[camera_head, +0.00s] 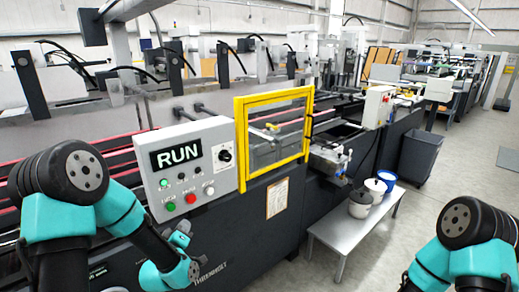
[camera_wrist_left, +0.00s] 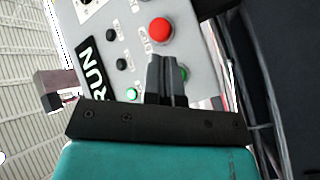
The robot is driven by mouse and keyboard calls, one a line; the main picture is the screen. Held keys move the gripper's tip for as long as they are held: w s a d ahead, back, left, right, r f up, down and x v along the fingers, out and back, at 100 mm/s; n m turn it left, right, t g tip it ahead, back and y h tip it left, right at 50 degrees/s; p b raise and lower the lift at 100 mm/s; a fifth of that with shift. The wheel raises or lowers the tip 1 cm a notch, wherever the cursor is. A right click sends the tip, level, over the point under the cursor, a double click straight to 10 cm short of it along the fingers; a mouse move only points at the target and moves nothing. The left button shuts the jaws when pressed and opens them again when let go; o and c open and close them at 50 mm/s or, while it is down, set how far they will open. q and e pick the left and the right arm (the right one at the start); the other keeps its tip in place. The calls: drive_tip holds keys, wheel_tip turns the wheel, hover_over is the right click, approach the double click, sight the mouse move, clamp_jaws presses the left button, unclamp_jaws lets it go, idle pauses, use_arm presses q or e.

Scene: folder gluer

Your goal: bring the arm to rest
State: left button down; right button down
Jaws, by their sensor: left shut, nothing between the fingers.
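My left gripper (camera_wrist_left: 167,62) is shut and empty in the left wrist view. Its fingers overlap the control box in that picture, beside a red button (camera_wrist_left: 159,30) and partly over a green one. I cannot tell the gap to the panel, and no contact shows. In the head view my left arm (camera_head: 70,172) bends down from the left, its wrist (camera_head: 172,274) low in front of the machine, below the box. My right arm (camera_head: 468,232) is at the lower right; its gripper is out of view.
The grey control box (camera_head: 222,150) reads RUN, with a green lamp lit. A yellow-framed guard (camera_head: 241,140) stands right of it, closed as far as I see. A low grey bench (camera_head: 340,238) holds a white pot (camera_head: 360,204) and a blue-rimmed one (camera_head: 376,188).

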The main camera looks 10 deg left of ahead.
use_arm(q)
drive_tip(key=s+d+f+m+g+h, duration=0.1)
drive_tip(key=s+d+f+m+g, duration=0.15)
drive_tip(key=s+f+g, duration=0.4)
drive_tip(key=s+d+f+m+g+h, duration=0.2)
drive_tip(key=s+d+f, duration=0.15)
drive_tip(key=f, duration=0.65)
drive_tip(key=s+d+f+m+g+h, duration=0.15)
drive_tip(key=s+d+f+g, duration=0.25)
drive_tip(key=f, duration=0.4)
drive_tip(key=s+d+f+m+g, duration=0.2)
drive_tip(key=s+f+g, duration=0.2)
drive_tip(key=s, duration=0.5)
drive_tip(key=shift+d+f+g, duration=0.25)
drive_tip(key=shift+d+g, duration=0.05)
drive_tip(key=shift+g, duration=0.25)
